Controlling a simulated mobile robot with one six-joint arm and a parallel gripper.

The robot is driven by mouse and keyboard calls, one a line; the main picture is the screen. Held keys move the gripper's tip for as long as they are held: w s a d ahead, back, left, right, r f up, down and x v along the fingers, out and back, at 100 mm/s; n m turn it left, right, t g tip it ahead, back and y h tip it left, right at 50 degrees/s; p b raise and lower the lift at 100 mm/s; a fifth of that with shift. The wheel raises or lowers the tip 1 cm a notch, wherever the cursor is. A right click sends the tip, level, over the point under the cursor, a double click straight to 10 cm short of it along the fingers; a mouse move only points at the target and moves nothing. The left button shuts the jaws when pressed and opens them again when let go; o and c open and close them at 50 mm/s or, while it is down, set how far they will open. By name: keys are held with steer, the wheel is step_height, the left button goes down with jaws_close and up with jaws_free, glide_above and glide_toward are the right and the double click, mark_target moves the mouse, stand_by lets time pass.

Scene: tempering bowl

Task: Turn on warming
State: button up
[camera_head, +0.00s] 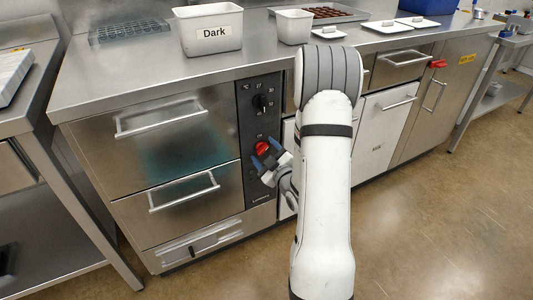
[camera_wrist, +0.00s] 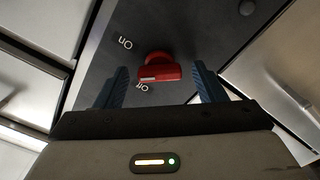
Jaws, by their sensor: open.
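A red knob (camera_head: 261,148) sits on the dark control panel (camera_head: 246,113) of the steel drawer unit. The knob (camera_wrist: 158,69) also shows in the wrist view, with light markings on the panel beside it that seem to read "on" and "off". A black dial (camera_head: 263,103) is higher on the same panel. My gripper (camera_head: 267,158) is in front of the panel at the red knob. In the wrist view my gripper (camera_wrist: 160,85) is open, with one blue finger on each side of the knob. I cannot tell whether either finger touches it.
A white tub labelled "Dark" (camera_head: 210,46), a smaller white tub (camera_head: 294,27) and a chocolate tray (camera_head: 322,13) stand on the counter above. Drawer handles (camera_head: 160,118) stick out left of the panel. Floor is clear at the right.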

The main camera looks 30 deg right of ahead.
steer(key=shift+c, duration=0.3)
steer(key=c, duration=0.9)
steer(key=shift+d, duration=0.1)
steer(key=shift+m, duration=0.3)
steer(key=shift+f+m+b, duration=0.1)
steer(key=shift+m+b, duration=0.9)
steer(key=shift+m, duration=0.2)
steer(key=shift+m+b, duration=0.7)
steer(key=shift+m, duration=1.6)
steer(key=o, duration=1)
steer(key=shift+c, duration=0.2)
